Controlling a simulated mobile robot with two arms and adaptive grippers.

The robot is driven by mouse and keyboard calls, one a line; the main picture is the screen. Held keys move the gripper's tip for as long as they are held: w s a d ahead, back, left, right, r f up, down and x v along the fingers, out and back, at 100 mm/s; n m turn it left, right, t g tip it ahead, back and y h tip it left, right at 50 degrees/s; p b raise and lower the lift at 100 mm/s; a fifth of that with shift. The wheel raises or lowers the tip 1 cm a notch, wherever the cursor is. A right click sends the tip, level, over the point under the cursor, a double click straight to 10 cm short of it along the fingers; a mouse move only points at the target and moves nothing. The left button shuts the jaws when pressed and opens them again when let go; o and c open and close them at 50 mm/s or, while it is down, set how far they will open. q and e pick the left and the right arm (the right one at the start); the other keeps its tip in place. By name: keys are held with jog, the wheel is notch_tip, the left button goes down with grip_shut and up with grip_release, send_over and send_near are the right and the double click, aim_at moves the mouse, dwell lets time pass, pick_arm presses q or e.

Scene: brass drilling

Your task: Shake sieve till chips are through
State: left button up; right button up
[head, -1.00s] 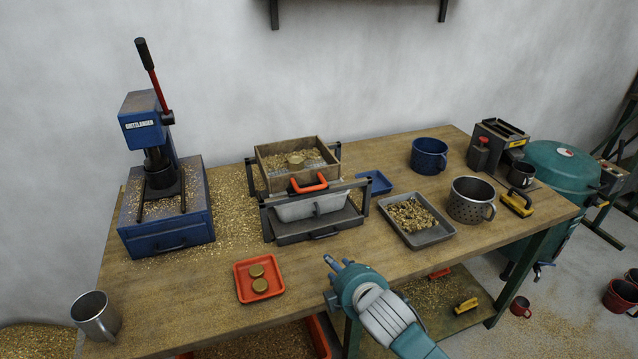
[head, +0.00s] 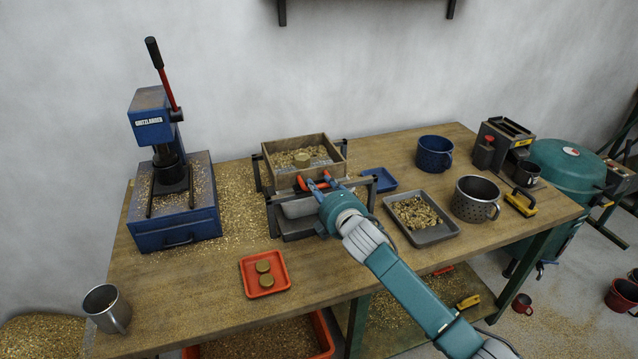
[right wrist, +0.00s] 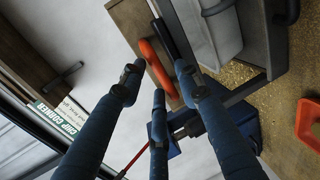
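The sieve (head: 290,176) is a wooden-sided box on a dark metal stand (head: 271,215), with brass chips and a round brass piece (head: 301,160) lying in it. A pale tub (head: 297,208) sits below it. My right gripper (head: 314,183) is at the sieve's front, at its orange handle (head: 303,181). In the right wrist view, the handle (right wrist: 150,58) shows just beyond and between the blue fingers (right wrist: 156,84), which are spread apart. I cannot tell whether any finger touches it. My left gripper is out of view.
A red tray (head: 285,275) with two brass discs is at the front. A grey tray (head: 447,231) of chips, a perforated mug (head: 474,203) and a blue mug (head: 434,152) stand to the right. A blue press (head: 172,228) stands left, among scattered chips.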

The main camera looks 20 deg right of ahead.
jog(key=shift+x, duration=1)
grip_shut()
jog(key=d+p, duration=0.1)
jog(key=d, duration=0.5)
jog(key=shift+f, duration=0.1)
jog(key=shift+c, duration=0.5)
grip_release()
jog(key=shift+o, duration=0.5)
